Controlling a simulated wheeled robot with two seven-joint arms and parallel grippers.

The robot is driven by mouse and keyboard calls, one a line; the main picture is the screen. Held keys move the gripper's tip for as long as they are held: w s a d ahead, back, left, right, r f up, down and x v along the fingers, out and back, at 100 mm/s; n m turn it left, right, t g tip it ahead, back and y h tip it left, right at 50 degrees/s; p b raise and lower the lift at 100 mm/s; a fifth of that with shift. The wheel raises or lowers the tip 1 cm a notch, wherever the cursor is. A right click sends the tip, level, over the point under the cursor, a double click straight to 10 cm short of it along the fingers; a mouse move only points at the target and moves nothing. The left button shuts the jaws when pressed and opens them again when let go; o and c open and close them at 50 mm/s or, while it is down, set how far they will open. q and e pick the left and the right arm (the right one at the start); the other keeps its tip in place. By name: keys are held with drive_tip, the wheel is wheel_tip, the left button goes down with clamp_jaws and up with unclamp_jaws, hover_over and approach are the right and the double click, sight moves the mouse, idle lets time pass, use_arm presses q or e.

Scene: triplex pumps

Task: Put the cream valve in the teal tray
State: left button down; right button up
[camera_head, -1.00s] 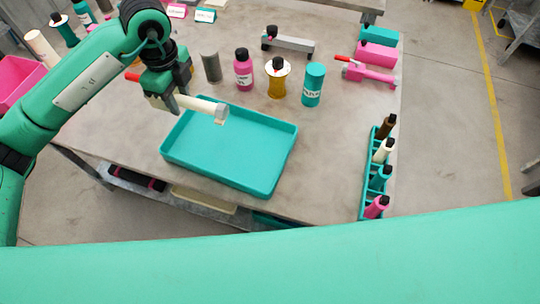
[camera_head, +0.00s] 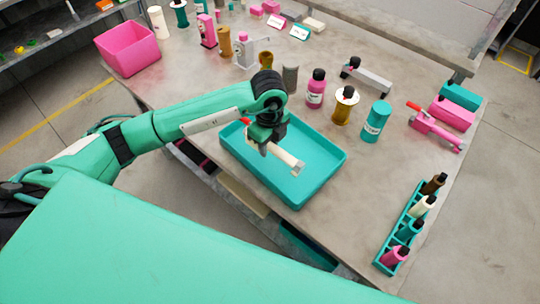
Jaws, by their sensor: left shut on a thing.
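The cream valve (camera_head: 287,158) is a long pale body with a red part at its left end. My left gripper (camera_head: 267,143) is shut on it and holds it over the teal tray (camera_head: 325,179). The valve lies roughly level and slopes down a little to the right; I cannot tell whether it touches the tray floor. The tray is shallow and looks empty apart from what the gripper and valve cover. My right gripper is out of view.
A teal rack (camera_head: 385,257) of bottles is at right, a pink bin (camera_head: 128,48) at left. Bare table lies right of the tray.

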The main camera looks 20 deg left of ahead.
sight(269, 165)
use_arm(q)
wheel_tip(269, 165, down, 3)
drive_tip(key=shift+f, duration=0.1)
wheel_tip(269, 165, down, 4)
drive_tip(key=shift+f+p, duration=0.1)
drive_tip(key=shift+p, duration=0.4)
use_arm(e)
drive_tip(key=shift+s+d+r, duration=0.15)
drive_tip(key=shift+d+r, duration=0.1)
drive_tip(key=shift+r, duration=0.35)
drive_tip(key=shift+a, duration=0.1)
use_arm(q)
drive_tip(key=c, duration=1.4)
unclamp_jaws()
drive_tip(key=shift+f, duration=0.2)
drive_tip(key=o, duration=0.4)
drive_tip(key=shift+o, duration=0.2)
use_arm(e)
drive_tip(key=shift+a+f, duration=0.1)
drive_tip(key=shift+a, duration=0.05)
use_arm(q)
drive_tip(key=shift+r, duration=0.15)
